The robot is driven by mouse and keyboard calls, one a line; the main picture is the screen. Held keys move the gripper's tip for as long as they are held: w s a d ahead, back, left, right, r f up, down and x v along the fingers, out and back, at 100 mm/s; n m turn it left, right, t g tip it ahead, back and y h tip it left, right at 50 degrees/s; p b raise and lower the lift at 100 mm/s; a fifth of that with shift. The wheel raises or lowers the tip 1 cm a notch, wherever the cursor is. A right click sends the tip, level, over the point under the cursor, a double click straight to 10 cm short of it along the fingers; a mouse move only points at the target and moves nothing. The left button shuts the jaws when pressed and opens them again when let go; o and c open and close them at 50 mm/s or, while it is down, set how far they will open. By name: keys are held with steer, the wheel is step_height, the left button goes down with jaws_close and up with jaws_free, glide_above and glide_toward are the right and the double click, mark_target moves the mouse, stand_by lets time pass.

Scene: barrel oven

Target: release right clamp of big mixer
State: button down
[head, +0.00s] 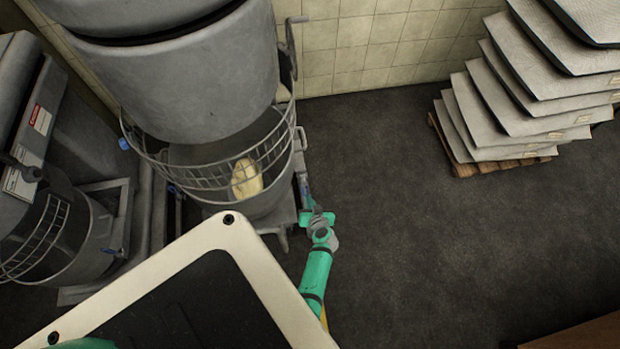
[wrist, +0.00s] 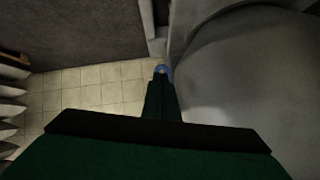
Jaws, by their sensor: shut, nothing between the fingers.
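The big mixer (head: 180,80) stands at the upper left in the head view. Its bowl (head: 262,203), with a wire guard around the top, holds a pale lump of dough (head: 246,178). My gripper (head: 306,194) is low at the bowl's right side, arm reaching up from below. In the wrist view my gripper (wrist: 160,80) is shut and points along the grey bowl wall (wrist: 240,70). A small blue end, seemingly of the right clamp (wrist: 162,69), shows right at the fingertips. Whether they touch it I cannot tell. The rest of the clamp is mostly hidden.
A smaller mixer (head: 75,235) stands at the left. Stacked grey sacks (head: 500,110) lie on a wooden pallet (head: 495,165) at the upper right. A tiled wall (head: 370,40) is behind. The dark floor (head: 430,240) right of my arm is clear. A brown edge shows at lower right.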

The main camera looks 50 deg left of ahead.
steer(key=f, duration=0.1)
steer(key=a+f, duration=0.1)
steer(key=shift+w+a+f, duration=0.1)
steer(key=shift+w+f, duration=0.15)
steer(key=shift+f, duration=0.1)
steer(key=shift+s+a+r, duration=0.1)
steer(key=shift+a, duration=0.05)
stand_by(0.5)
steer(key=s+d+f, duration=0.3)
steer(key=d+f, duration=0.1)
steer(key=d, duration=0.7)
stand_by(0.4)
steer(key=shift+f, duration=0.1)
